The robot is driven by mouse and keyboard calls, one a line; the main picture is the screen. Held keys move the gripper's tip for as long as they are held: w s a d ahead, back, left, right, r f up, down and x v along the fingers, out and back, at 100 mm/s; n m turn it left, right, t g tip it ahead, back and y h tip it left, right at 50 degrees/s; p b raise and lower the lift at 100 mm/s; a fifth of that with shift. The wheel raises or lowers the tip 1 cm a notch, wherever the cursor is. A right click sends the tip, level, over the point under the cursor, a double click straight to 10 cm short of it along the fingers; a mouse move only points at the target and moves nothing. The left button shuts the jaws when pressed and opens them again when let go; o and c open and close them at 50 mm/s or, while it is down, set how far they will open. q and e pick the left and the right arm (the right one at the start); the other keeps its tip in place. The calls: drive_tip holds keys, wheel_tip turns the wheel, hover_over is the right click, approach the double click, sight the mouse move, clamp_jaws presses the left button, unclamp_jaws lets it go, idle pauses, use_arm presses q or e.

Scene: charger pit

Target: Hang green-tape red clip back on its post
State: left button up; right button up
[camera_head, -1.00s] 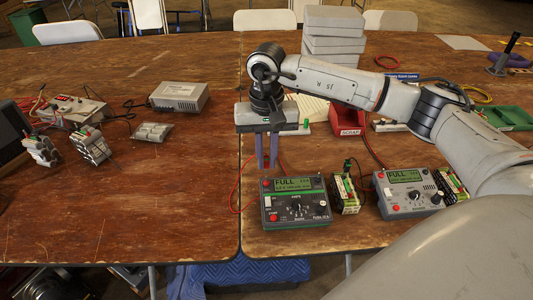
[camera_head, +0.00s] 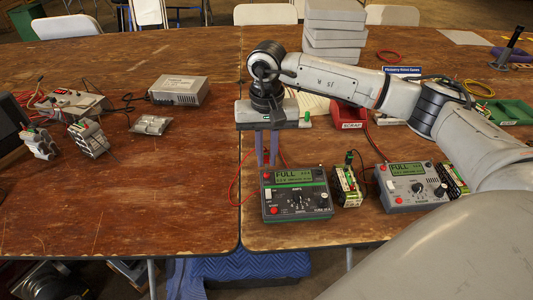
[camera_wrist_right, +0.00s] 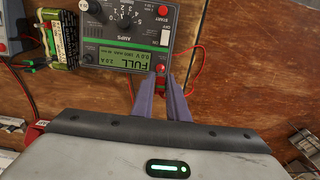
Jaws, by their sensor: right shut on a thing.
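My right gripper (camera_head: 266,165) points down at the back left corner of the green-trimmed charger (camera_head: 297,196). In the right wrist view the fingers (camera_wrist_right: 166,88) are shut on a small red clip (camera_wrist_right: 161,80), mostly hidden between them. A red lead runs beside the fingers. The charger's red post (camera_wrist_right: 160,68) shows at the fingertips; I cannot tell whether the clip touches it. No green tape shows clearly. The charger display reads FULL. My left gripper is not in view.
A battery pack (camera_head: 347,187) stands between this charger and a second grey charger (camera_head: 411,186). A red scrap bin (camera_head: 349,113) and stacked grey boxes (camera_head: 334,30) stand behind. A power supply (camera_head: 180,90) sits on the left table, whose front is clear.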

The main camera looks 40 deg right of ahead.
sight(267, 161)
drive_tip(key=shift+s+a+f+b, duration=0.15)
drive_tip(key=shift+s+f+b, duration=0.2)
drive_tip(key=shift+f, duration=0.4)
drive_tip(key=shift+w+f+b, duration=0.1)
drive_tip(key=shift+b, duration=0.3)
idle(0.9)
drive_tip(key=o, duration=0.9)
drive_tip(key=shift+o, duration=0.9)
drive_tip(key=shift+r+p, duration=2.35)
drive_tip(key=shift+r, duration=1.45)
